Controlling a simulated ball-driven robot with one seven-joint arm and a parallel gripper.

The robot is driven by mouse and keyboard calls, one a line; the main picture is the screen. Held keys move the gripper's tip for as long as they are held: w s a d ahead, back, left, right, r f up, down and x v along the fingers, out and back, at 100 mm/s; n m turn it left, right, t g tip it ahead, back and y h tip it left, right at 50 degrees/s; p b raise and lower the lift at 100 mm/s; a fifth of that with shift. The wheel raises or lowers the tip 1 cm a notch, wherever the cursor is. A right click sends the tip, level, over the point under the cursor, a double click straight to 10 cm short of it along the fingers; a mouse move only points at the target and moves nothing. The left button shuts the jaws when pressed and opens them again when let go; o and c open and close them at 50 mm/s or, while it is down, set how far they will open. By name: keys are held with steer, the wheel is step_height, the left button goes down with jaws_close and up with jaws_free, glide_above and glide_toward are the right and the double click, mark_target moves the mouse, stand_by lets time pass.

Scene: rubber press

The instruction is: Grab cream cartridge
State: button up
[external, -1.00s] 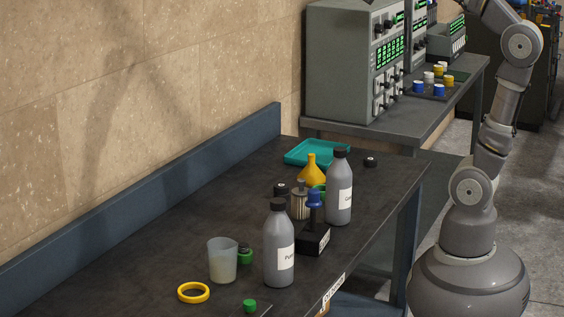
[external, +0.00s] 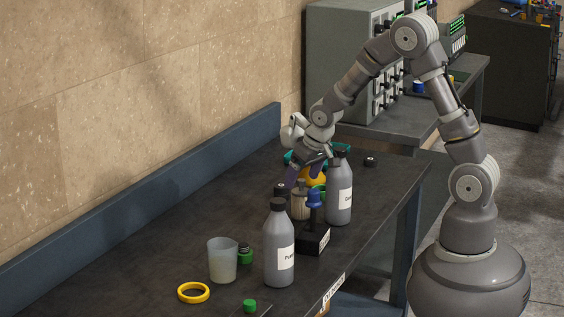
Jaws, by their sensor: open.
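The cream cartridge (external: 300,206) is a small upright pleated cylinder with a metal top. It stands on the dark bench, just left of a blue-topped piece (external: 314,198) on a black labelled block (external: 314,239). My gripper (external: 300,178) is open and empty, pointing down just above and behind the cartridge. A dark purple finger shows near the cartridge's upper left; the other fingertip is hard to make out. Whether the fingers straddle the cartridge cannot be told from this view.
A grey bottle (external: 339,195) stands close to the gripper's right, another grey bottle (external: 278,252) in front. The yellow funnel (external: 315,179) and teal tray (external: 346,150) are partly hidden by my arm. A beaker (external: 222,262) and yellow ring (external: 194,292) lie nearer. The bench's left side is clear.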

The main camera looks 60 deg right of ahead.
mark_target(301, 191)
steer(key=f, duration=0.2)
steer(key=f+b, duration=0.1)
steer(key=f, duration=0.1)
steer(key=f+b, duration=0.1)
steer(key=shift+w+d+f, duration=0.1)
steer(key=shift+w+f, duration=0.55)
steer(key=shift+f, duration=0.05)
steer(key=shift+r, duration=0.1)
steer(key=c, duration=1.2)
